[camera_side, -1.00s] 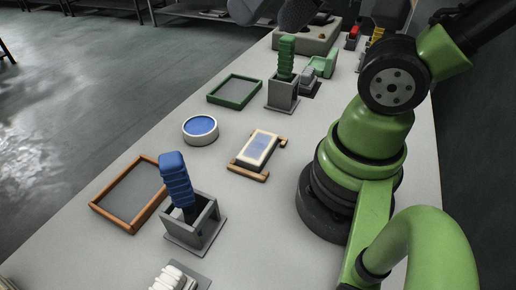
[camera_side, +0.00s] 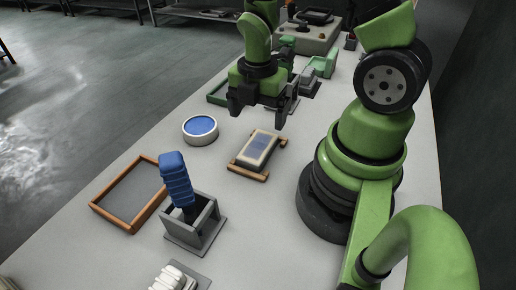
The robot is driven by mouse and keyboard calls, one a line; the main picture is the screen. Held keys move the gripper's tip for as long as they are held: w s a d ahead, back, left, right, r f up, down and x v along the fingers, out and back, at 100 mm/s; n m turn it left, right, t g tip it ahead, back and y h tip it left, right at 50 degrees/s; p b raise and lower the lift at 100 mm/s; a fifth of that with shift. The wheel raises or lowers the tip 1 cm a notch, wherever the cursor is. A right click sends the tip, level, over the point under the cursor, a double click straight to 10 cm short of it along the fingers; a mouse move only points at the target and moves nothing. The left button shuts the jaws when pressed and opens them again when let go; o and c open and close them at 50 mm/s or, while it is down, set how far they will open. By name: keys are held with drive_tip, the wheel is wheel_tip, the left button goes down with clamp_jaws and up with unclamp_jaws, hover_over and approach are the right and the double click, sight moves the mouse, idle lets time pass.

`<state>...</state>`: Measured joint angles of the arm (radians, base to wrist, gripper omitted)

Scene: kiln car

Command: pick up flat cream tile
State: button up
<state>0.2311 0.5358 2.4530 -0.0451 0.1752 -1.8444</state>
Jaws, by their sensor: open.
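A flat cream tile (camera_side: 247,159) with a blue-grey middle lies on a small wooden rack (camera_side: 262,178) near the middle of the table. My gripper (camera_side: 258,115) is open, its dark fingers pointing down. In the picture it is just above and behind the tile, apart from it. Nothing shows between the fingers. The exact height of the fingertips over the table is hard to tell.
A round white dish with a blue top (camera_side: 200,130) stands left of the tile. A wood-framed tray (camera_side: 130,195) and a grey holder with a blue-handled tool (camera_side: 177,180) are front left. A green-framed tray (camera_side: 216,92) and green items are partly hidden behind my gripper.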

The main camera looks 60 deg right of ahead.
sight(258, 146)
wheel_tip(258, 146, down, 4)
drive_tip(key=shift+r, duration=0.1)
drive_tip(key=shift+w+d+f, duration=0.1)
drive_tip(key=shift+f, duration=1.35)
drive_tip(key=shift+d+f, duration=0.1)
drive_tip(key=shift+f, duration=1.3)
drive_tip(key=c, duration=1.2)
